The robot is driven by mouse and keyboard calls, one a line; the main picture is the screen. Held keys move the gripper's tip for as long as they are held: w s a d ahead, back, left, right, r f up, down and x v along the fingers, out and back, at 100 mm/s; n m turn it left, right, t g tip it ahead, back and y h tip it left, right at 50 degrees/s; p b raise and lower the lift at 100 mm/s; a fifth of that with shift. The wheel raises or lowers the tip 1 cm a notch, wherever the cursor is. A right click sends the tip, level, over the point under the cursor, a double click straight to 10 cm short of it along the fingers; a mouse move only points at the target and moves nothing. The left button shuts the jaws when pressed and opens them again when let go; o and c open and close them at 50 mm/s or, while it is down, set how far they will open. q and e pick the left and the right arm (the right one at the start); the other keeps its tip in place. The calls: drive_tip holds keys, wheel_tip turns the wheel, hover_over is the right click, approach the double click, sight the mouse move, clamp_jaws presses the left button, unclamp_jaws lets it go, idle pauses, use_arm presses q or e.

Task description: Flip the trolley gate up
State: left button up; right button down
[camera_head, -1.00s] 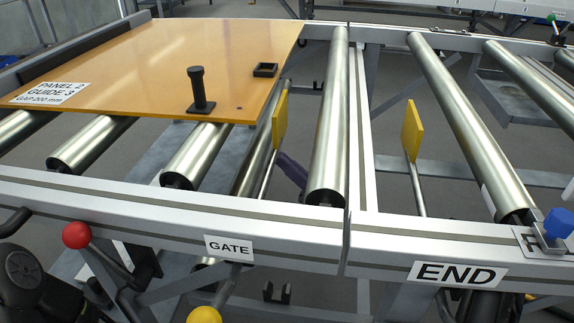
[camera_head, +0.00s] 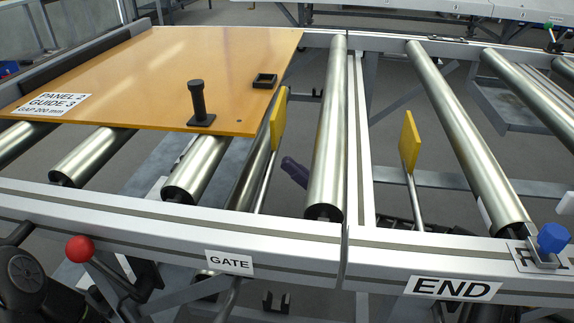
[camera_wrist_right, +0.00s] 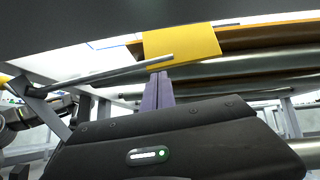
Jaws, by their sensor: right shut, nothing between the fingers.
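The gate section of the trolley carries a GATE label (camera_head: 229,262) on its front rail. A yellow plate (camera_head: 279,118) on a thin metal rod (camera_head: 267,180) stands upright between two rollers, beside the orange panel. A second yellow plate (camera_head: 409,142) stands upright on the END side. My right gripper (camera_head: 288,165) is below roller level, right of the first rod. Its purple fingers are shut and empty. In the right wrist view the fingers (camera_wrist_right: 158,78) point toward a yellow plate (camera_wrist_right: 181,45) and its rod (camera_wrist_right: 110,74); whether they touch is unclear. My left gripper is out of view.
The orange panel (camera_head: 150,75) lies on the left rollers, with a black post (camera_head: 198,104) on it. A roller (camera_head: 328,130) stands above and right of my fingers. A red knob (camera_head: 80,249) is front left; a blue knob (camera_head: 552,238) is at right.

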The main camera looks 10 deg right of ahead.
drive_tip(key=v, duration=0.5)
drive_tip(key=shift+d+f, duration=0.25)
